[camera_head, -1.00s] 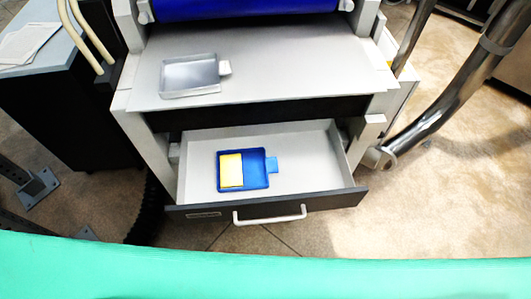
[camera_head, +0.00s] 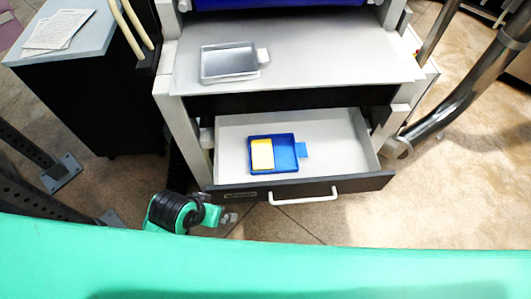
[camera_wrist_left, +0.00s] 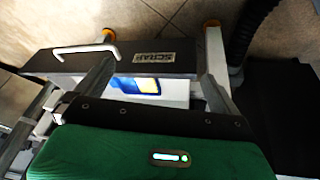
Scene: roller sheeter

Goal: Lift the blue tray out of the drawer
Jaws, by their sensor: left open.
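The blue tray (camera_head: 286,156) lies flat in the pulled-out drawer (camera_head: 345,152), left of its middle. A yellow piece (camera_head: 262,154) covers its left half, and a small blue tab sticks out on its right. My left gripper (camera_head: 229,217) is open and empty, in front of and lower left of the drawer front, apart from the tray. The left wrist view shows part of the blue tray (camera_wrist_left: 148,85) beyond the drawer's dark front panel (camera_wrist_left: 130,57). My right gripper is not in view.
The drawer has a white bar handle (camera_head: 305,197). A grey metal tray (camera_head: 229,62) sits on the machine's shelf (camera_head: 330,65) above. A dark cabinet (camera_head: 95,95) with papers (camera_head: 60,30) stands at the left. The drawer's right part is empty.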

